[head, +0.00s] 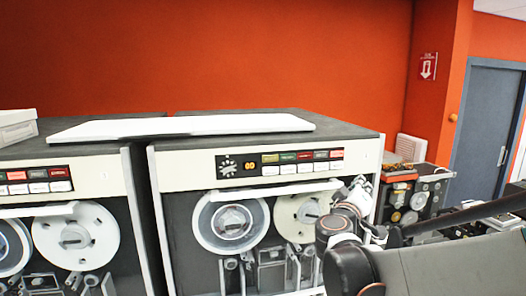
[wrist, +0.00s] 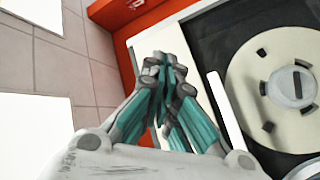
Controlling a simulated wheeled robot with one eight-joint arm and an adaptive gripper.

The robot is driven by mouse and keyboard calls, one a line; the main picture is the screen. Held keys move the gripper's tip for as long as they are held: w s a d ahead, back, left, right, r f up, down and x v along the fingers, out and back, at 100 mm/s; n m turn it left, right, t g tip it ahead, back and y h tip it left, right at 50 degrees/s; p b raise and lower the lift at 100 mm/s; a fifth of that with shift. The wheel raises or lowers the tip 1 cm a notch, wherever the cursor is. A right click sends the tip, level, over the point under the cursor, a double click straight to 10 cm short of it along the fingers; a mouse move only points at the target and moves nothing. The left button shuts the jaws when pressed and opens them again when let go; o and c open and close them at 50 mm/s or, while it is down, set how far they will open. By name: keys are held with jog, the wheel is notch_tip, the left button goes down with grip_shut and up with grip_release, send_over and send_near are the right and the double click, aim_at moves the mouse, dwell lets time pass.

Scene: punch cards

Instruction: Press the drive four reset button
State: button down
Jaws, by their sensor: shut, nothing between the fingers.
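A tape drive (head: 205,160) stands in the middle of the head view, with a dark control panel on its cream upper band. The panel has an orange number display (head: 249,166), a row of coloured labels (head: 302,156) and a row of white buttons (head: 302,168) beneath. The lettering is too small to tell which button is reset or which drive is number four. My gripper (head: 361,184) is at the drive's right front, below and right of the panel and apart from the buttons. In the wrist view my gripper (wrist: 166,62) is shut and empty, beside a tape reel (wrist: 292,85).
A second tape drive (head: 65,160) with a similar panel stands at the left. A white flat board (head: 185,126) lies across the drive tops. Dark machinery (head: 415,195) stands at the right. Tiled floor (wrist: 90,70) shows in the wrist view.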

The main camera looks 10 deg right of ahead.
aim_at(336, 165)
jog(key=shift+w+r, duration=0.1)
jog(key=shift+w, duration=0.05)
jog(key=shift+w+a+b, duration=0.2)
jog(key=shift+w+b, duration=0.45)
jog(key=shift+w, duration=3.7)
jog(key=shift+w, duration=0.15)
jog(key=shift+w, duration=0.3)
jog(key=shift+w+b, duration=0.35)
jog(key=shift+w, duration=0.15)
jog(key=shift+s, duration=1)
